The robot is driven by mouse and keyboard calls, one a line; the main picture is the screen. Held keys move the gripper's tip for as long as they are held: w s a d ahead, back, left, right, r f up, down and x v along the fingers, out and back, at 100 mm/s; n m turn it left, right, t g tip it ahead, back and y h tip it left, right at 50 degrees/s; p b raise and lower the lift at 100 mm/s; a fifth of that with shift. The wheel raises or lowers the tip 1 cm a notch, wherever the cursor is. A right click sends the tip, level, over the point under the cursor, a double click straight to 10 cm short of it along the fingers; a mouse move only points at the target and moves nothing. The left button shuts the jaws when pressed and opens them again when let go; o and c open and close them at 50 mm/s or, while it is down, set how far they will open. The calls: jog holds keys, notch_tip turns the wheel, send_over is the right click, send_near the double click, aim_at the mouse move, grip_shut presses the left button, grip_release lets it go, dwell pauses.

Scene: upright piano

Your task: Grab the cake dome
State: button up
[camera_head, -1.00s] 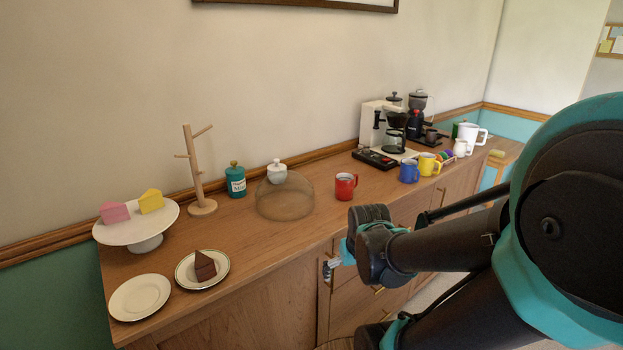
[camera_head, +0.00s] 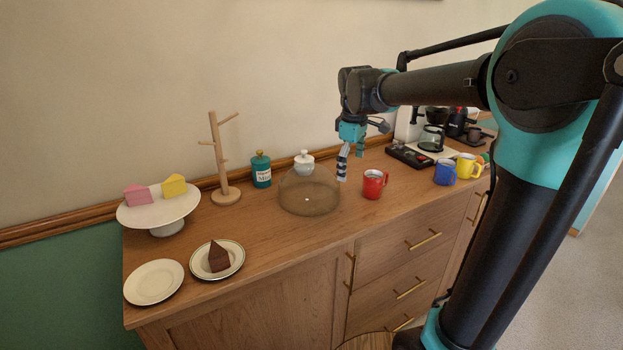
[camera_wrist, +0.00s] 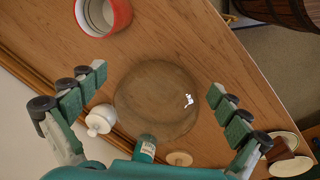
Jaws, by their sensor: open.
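The cake dome (camera_head: 309,196) is a clear, faintly brownish dome standing on the wooden sideboard. In the wrist view the dome (camera_wrist: 157,98) lies between my spread fingers, seen from above. My gripper (camera_head: 344,172) points down above the sideboard, at the right side of the dome in the head view. In the wrist view my gripper (camera_wrist: 160,88) is open and empty, one finger to each side of the dome. I cannot tell exactly how high the fingertips are above it.
A red mug (camera_head: 374,185) stands right of the dome. A white lidded jar (camera_head: 303,163) and a teal jar (camera_head: 261,171) stand behind it. A wooden mug tree (camera_head: 222,165), a cake stand (camera_head: 157,208) and plates (camera_head: 154,282) are to the left. The counter before the dome is clear.

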jog(key=w+a+r+n, duration=0.4)
jog(key=a+r+n, duration=0.1)
jog(key=a+r, duration=0.3)
jog(key=n+g+h, duration=0.1)
jog(key=n, duration=0.3)
send_near(309, 161)
jog(key=shift+n, duration=0.3)
notch_tip(309, 161, down, 5)
jog(key=shift+w+d+f, duration=0.1)
jog(key=shift+d+f, duration=0.05)
jog(key=shift+f, duration=0.05)
jog(key=shift+w+d+f, duration=0.15)
jog(key=shift+f, duration=0.7)
jog(key=shift+w+d+f, duration=0.1)
jog(key=shift+d+f, duration=0.05)
jog(key=shift+f, duration=0.7)
jog(key=shift+w+d+f, duration=0.1)
jog(key=shift+w+f, duration=0.05)
jog(key=shift+f, duration=0.7)
jog(key=shift+c, duration=0.5)
jog(key=shift+s, duration=0.15)
grip_shut()
